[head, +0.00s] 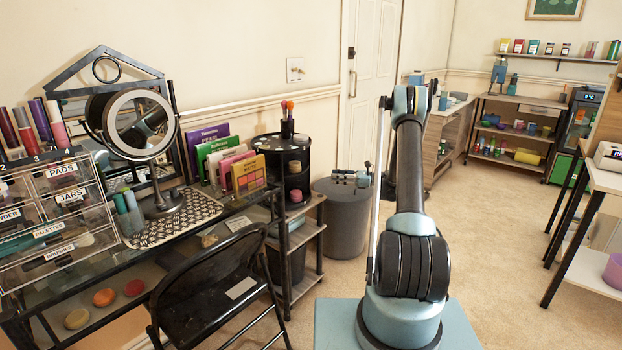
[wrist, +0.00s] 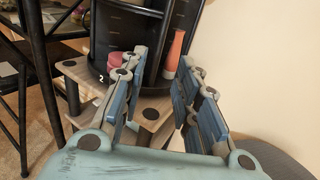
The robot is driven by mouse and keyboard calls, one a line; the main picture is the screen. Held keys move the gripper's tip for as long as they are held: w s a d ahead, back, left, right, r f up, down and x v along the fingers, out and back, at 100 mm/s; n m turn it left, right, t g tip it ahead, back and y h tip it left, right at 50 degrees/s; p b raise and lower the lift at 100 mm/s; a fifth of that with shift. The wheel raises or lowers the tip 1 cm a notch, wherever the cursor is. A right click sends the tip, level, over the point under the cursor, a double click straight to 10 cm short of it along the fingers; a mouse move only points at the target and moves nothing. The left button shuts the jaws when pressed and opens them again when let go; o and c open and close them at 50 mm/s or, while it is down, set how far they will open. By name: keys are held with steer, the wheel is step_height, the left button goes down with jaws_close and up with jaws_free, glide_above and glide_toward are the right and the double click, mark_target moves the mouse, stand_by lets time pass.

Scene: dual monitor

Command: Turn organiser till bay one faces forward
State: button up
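The organiser (head: 283,168) is a round black tiered stand on a small shelf unit beside the desk. In the wrist view the black organiser (wrist: 155,25) fills the top middle, with upright dividers, a pink item at its left and an orange tube (wrist: 174,52) in a bay at its right. In the head view my gripper (head: 345,177) is just right of the organiser, above a grey bin.
The grey bin (head: 342,217) stands right of the shelf unit (head: 306,235). A black folding chair (head: 225,285) stands in front of the desk. A round mirror (head: 139,125), palettes and a clear drawer unit (head: 60,215) crowd the desk. Carpet to the right is clear.

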steer(key=a, duration=0.4)
steer(key=w+a, duration=0.1)
steer(key=a, duration=0.8)
steer(key=shift+w+a, duration=0.25)
steer(key=shift+w, duration=0.15)
jaws_close()
